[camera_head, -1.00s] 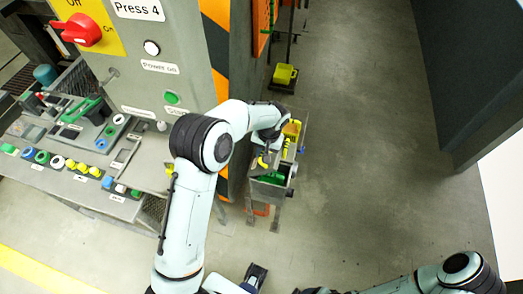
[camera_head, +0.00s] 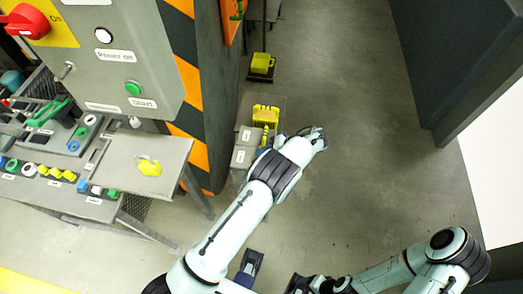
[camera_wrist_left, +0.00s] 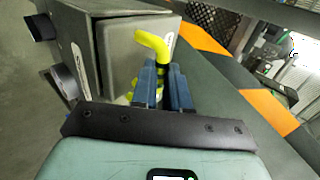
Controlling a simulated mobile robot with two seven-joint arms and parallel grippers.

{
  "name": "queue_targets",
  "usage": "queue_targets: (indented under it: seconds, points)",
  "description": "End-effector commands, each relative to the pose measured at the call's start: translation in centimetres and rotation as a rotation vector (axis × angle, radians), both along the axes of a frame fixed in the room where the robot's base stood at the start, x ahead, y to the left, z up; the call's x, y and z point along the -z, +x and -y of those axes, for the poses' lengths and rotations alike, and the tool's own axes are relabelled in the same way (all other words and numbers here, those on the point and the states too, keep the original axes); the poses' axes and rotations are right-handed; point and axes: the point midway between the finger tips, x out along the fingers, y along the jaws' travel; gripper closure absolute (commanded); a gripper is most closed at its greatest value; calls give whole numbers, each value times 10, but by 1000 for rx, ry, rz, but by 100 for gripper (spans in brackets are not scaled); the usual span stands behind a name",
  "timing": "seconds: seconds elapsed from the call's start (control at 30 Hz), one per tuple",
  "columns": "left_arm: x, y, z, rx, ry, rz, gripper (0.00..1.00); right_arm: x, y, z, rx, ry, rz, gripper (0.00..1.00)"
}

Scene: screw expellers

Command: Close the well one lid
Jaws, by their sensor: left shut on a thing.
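The well unit (camera_head: 248,125) is a grey box beside the striped press. I cannot read which is well one. My left gripper (camera_wrist_left: 160,85) is shut on a yellow bent handle (camera_wrist_left: 154,42) next to a grey box face (camera_wrist_left: 115,50) in the left wrist view. In the head view the arm covers part of the box's right side. My right gripper (camera_head: 303,284) is at the bottom edge, with its fingers unclear.
A yellow block (camera_head: 265,113) sits at the unit's far end. A yellow container (camera_head: 262,62) stands farther back on the floor. The press cabinet (camera_head: 120,60) and button panel (camera_head: 55,165) are at left. The floor at right is clear.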

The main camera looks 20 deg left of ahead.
Motion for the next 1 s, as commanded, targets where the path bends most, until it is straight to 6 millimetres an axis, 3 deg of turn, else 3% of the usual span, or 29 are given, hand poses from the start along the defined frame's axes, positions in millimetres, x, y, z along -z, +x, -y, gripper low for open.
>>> queue_targets:
  seconds: [0.2,0.77,0.8,0.87,1.0]
  points:
    - [11,1,3,2,-10,3,100,8,-2,0,0,0,-3,28]
    - [18,0,5,2,-19,0,100,10,-3,0,0,0,-3,28]
    - [19,0,6,3,-20,-1,76,10,-3,0,0,0,-3,28]
    - [19,-1,5,2,-19,-2,60,10,-3,0,0,0,-3,28]
    - [17,0,4,1,-16,-1,60,10,-3,0,0,0,-3,28]
